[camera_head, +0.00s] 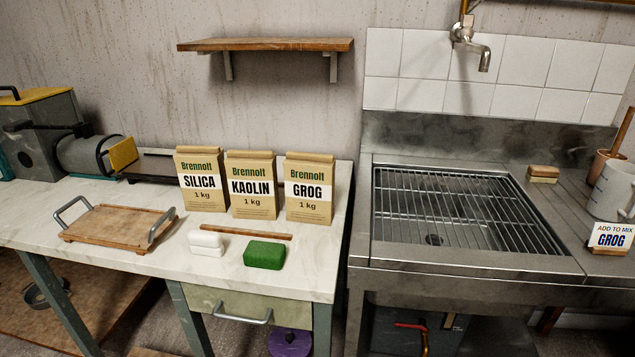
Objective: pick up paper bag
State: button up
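Three tan paper bags with folded tops stand upright in a row on the light worktop (325,265). The left one is labelled SILICA (201,198), the middle one KAOLIN (252,205), and the right one GROG (309,208). All are marked Brennolt and 1 kg. The GROG bag is near the worktop's right end. A card at the far right (610,238) reads "ADD TO MIX GROG". My gripper is not in view.
A wooden tray with metal handles (108,228), a white block (206,243), a green block (264,255) and a thin wooden stick (232,232) lie before the bags. A sink with a wire grate (450,205) stands right. A shelf (265,44) hangs above. A machine (40,130) stands left.

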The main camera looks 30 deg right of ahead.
aim_at(308, 177)
jog(key=i+l+u, duration=0.1)
jog(key=l, duration=0.45)
jog(key=l+u, duration=0.1)
jog(key=l, duration=0.4)
jog(key=i+l+u, duration=0.1)
jog(key=i+l, duration=0.45)
jog(key=l, duration=0.1)
